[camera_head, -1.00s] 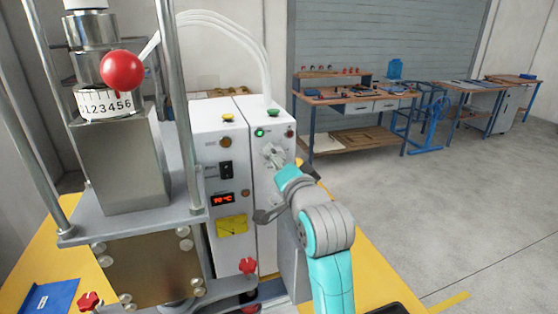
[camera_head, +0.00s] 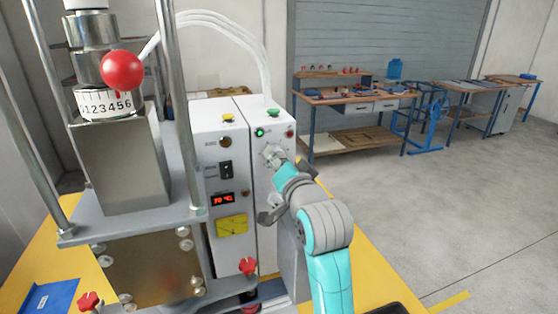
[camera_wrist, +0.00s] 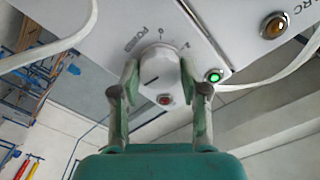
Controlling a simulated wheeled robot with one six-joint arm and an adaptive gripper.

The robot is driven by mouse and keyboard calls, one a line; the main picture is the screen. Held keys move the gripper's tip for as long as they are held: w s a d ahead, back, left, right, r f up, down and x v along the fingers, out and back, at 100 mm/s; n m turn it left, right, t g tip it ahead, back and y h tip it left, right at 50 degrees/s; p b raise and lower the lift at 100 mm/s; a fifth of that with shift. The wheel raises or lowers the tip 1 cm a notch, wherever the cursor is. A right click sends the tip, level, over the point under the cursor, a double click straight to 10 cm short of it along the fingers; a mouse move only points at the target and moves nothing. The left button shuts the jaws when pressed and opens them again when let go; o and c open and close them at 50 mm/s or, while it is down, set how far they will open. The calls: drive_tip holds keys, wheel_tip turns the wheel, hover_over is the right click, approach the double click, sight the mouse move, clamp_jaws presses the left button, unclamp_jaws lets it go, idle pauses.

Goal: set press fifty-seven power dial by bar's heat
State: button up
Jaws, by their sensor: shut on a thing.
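The power dial (camera_wrist: 158,72) is a round pale knob with a dark index mark, on a white panel beside the lettering POWER and some scale marks. My gripper (camera_wrist: 160,70) is shut on the dial, one finger on each side of its rim.
A lit green lamp (camera_head: 260,132) and a red button (camera_head: 290,134) sit just above my gripper. The press (camera_head: 125,165) with a red ball knob (camera_head: 122,69) stands at left. Workbenches (camera_head: 350,101) stand behind; the floor at right is clear.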

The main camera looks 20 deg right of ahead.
drive_tip(key=shift+n, duration=0.5)
drive_tip(key=o, duration=1.1)
drive_tip(key=shift+s, duration=0.1)
drive_tip(key=s, duration=0.7)
drive_tip(key=shift+s, duration=0.15)
